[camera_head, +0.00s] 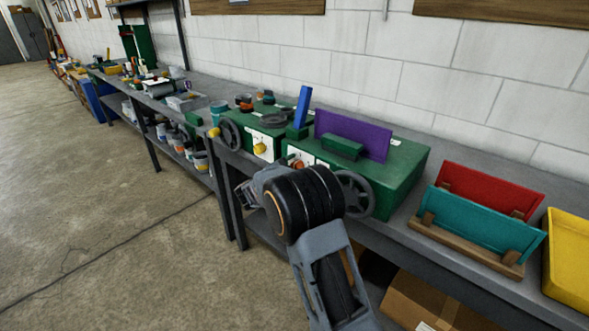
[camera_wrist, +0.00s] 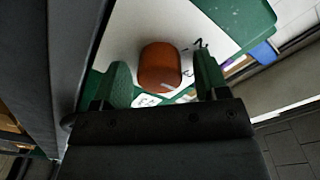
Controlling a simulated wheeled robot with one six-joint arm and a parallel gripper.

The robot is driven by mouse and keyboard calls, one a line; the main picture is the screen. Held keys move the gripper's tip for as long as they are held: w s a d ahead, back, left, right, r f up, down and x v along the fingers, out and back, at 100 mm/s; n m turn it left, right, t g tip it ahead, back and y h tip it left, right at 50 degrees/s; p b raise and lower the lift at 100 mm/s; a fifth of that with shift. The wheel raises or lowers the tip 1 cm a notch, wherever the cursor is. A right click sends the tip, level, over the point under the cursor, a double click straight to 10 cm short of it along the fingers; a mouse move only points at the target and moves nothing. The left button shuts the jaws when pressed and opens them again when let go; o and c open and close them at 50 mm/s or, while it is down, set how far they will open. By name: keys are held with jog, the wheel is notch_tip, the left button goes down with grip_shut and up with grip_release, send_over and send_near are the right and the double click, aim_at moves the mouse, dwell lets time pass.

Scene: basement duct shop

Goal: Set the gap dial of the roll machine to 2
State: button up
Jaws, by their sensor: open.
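An orange-brown dial knob (camera_wrist: 160,67) stands on a white plate (camera_wrist: 128,42) in the wrist view. A pale mark shows on the knob's lower edge. Dark markings (camera_wrist: 200,45) lie on the plate right of it, and more show below it; I cannot read them surely. My gripper (camera_wrist: 163,82) is open, with one green fingertip on each side of the knob in the picture; I cannot tell whether either touches it. In the head view the knob is a small orange spot on the front of the green machine (camera_head: 400,165), partly behind my arm.
A wooden rack with red and teal panels (camera_head: 478,225) sits right. The floor at left is open.

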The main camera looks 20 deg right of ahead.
jog(key=c, duration=0.9)
jog(key=n+p, duration=0.2)
jog(key=shift+r+p, duration=0.2)
jog(key=shift+p, duration=0.1)
jog(key=n+p, duration=0.3)
jog(key=shift+n, duration=0.4)
jog(key=n+p, duration=0.3)
jog(key=shift+f, duration=0.1)
jog(key=shift+f+n+p, duration=0.15)
jog(key=shift+n+p, duration=0.75)
jog(key=shift+n, duration=0.7)
